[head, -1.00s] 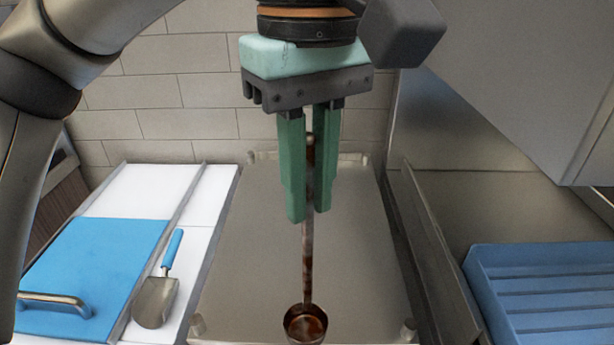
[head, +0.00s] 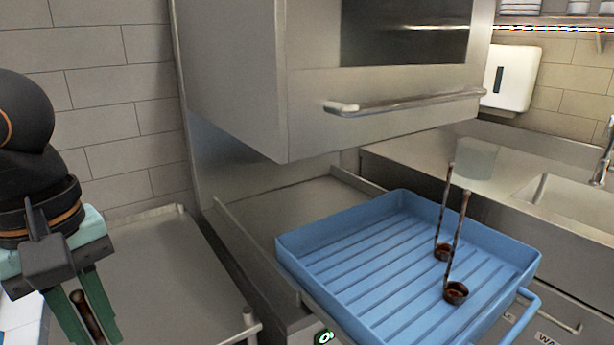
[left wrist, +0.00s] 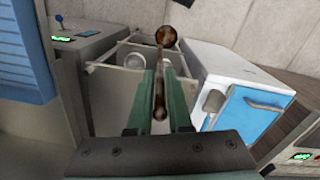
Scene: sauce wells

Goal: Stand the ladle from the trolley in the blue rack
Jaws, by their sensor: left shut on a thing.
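My left gripper (head: 88,325) is at the lower left of the head view, shut on the dark brown ladle (head: 82,306). Only the upper end of its handle shows there; the rest is cut off below. In the left wrist view the ladle (left wrist: 166,37) runs along between the green fingers (left wrist: 158,95), its bowl beyond the fingertips. The blue rack (head: 345,258) is ridged and lies right of centre, well apart from the gripper. Two similar ladles (head: 443,215) (head: 459,240) stand in its right part. The trolley (head: 175,265) is between gripper and rack. My right gripper is out of view.
A steel hood with a handle (head: 410,103) hangs above and behind the rack. A steel wall edge (head: 255,255) stands between trolley and rack. A translucent container (head: 475,158) and a sink (head: 570,205) are behind right. The rack's left part is free.

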